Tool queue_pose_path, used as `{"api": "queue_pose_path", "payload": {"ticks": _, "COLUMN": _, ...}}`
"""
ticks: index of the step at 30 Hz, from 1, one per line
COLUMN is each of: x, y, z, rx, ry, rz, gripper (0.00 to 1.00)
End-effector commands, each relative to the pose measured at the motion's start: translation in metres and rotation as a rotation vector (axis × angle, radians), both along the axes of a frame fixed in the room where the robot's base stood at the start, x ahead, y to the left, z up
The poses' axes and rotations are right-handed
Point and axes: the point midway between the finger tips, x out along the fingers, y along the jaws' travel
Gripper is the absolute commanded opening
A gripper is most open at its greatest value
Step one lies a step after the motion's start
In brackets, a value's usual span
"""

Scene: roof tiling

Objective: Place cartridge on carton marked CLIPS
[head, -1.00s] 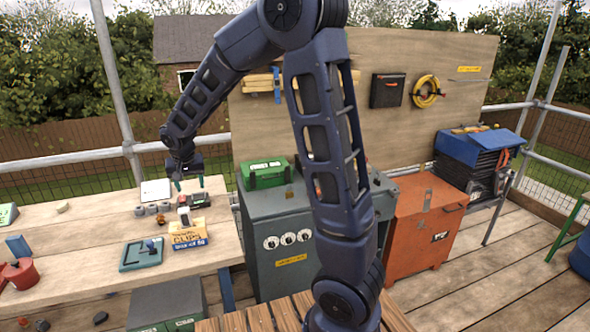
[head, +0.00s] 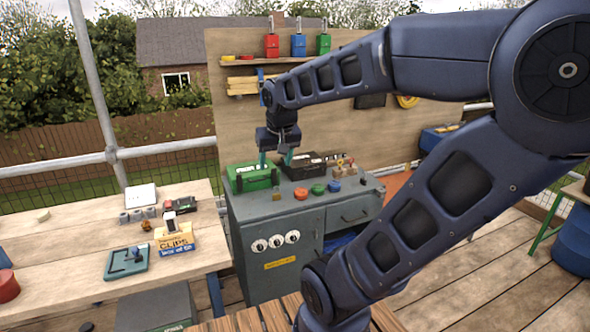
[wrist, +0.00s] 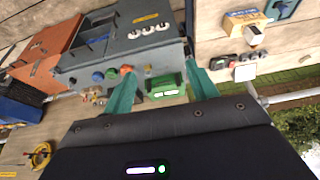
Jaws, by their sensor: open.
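The yellow and blue carton marked CLIPS (head: 178,242) sits on the wooden bench at the left of the head view. It shows at the top of the wrist view (wrist: 238,20). A small white and dark piece, apparently the cartridge (head: 171,223), stands on the carton's top; it also shows in the wrist view (wrist: 254,36). My gripper (head: 275,160) is open, with green fingers apart and nothing between them. It is over the back of the grey cabinet, right of the carton and well clear of it. Its fingers show in the wrist view (wrist: 163,73).
The grey cabinet (head: 255,215) carries a green box (head: 252,178), a black case (head: 303,165) and coloured knobs. The bench (head: 70,235) also holds a teal tray (head: 127,262), grey cylinders and a dark red-marked item (head: 180,205). A scaffold rail runs behind.

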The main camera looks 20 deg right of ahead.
Motion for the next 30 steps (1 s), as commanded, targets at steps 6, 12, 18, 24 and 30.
{"api": "queue_pose_path", "payload": {"ticks": 6, "x": -0.048, "y": -0.024, "z": -0.001, "rx": -0.006, "ry": -0.026, "rz": 0.004, "gripper": 0.58}}
{"api": "queue_pose_path", "payload": {"ticks": 12, "x": -0.067, "y": -0.030, "z": -0.004, "rx": -0.011, "ry": -0.033, "rz": 0.011, "gripper": 0.58}}
{"api": "queue_pose_path", "payload": {"ticks": 18, "x": -0.068, "y": -0.030, "z": -0.004, "rx": -0.011, "ry": -0.033, "rz": 0.014, "gripper": 0.58}}
{"api": "queue_pose_path", "payload": {"ticks": 24, "x": -0.068, "y": -0.030, "z": -0.004, "rx": -0.011, "ry": -0.033, "rz": 0.014, "gripper": 0.58}}
{"api": "queue_pose_path", "payload": {"ticks": 30, "x": -0.068, "y": -0.030, "z": -0.004, "rx": -0.011, "ry": -0.033, "rz": 0.013, "gripper": 0.58}}
